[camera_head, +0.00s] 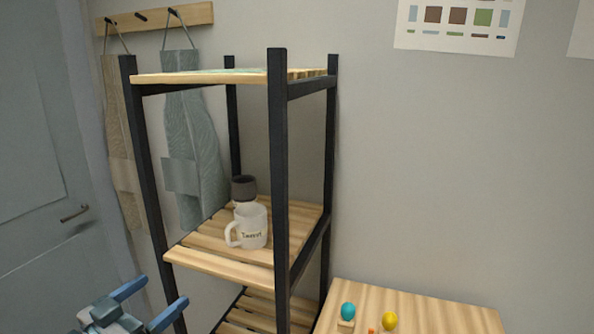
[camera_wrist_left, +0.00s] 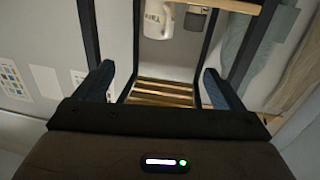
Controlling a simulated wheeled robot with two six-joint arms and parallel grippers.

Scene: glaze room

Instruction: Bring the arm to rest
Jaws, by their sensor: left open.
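My left gripper (camera_head: 150,304) shows at the lower left of the head view, in front of the shelf rack, with its two blue fingers spread apart and nothing between them. In the left wrist view its fingers (camera_wrist_left: 158,82) stand wide apart at either side, also empty. The rack's lower boards show beyond the gap. My right gripper is in neither view.
A black-framed shelf rack (camera_head: 279,160) with wooden shelves holds a white mug (camera_head: 254,228) and a dark-topped cup (camera_head: 244,188). A wooden table (camera_head: 440,318) at lower right bears a teal egg-shaped thing (camera_head: 348,311) and a yellow one (camera_head: 390,321). Aprons (camera_head: 190,130) hang behind.

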